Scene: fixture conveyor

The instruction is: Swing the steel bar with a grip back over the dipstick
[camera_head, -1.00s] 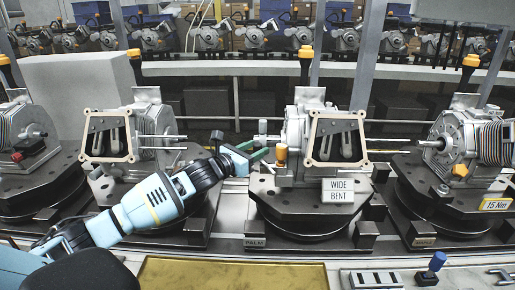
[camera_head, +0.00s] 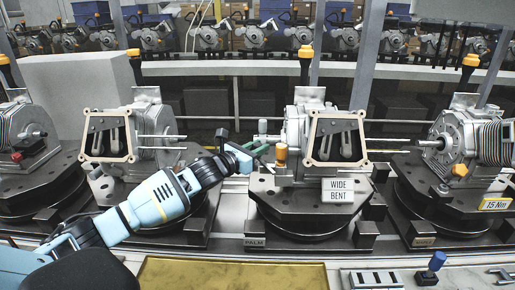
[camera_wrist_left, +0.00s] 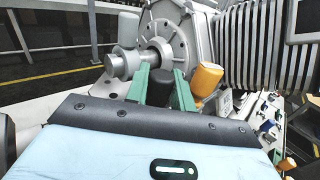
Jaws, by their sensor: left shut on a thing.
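My left gripper (camera_head: 264,146) has green fingers and is at the left side of the middle engine housing (camera_head: 293,130). In the left wrist view its fingers (camera_wrist_left: 160,78) are shut on the black grip (camera_wrist_left: 158,90) of the steel bar. Most of the bar itself is hidden. An orange-yellow knob, which looks like the dipstick's head (camera_head: 281,153), stands just right of the gripper. It also shows in the left wrist view (camera_wrist_left: 207,79), tilted, close beside the right finger. The dipstick's shaft is hidden. My right gripper is not in view.
The housing sits on a round dark fixture (camera_head: 300,205) with a "WIDE BENT" sign (camera_head: 338,190). Similar units stand left (camera_head: 150,125) and right (camera_head: 445,140). A grey cylinder (camera_wrist_left: 122,65) is left of the fingers in the wrist view. A brass-coloured tray (camera_head: 230,275) lies in front.

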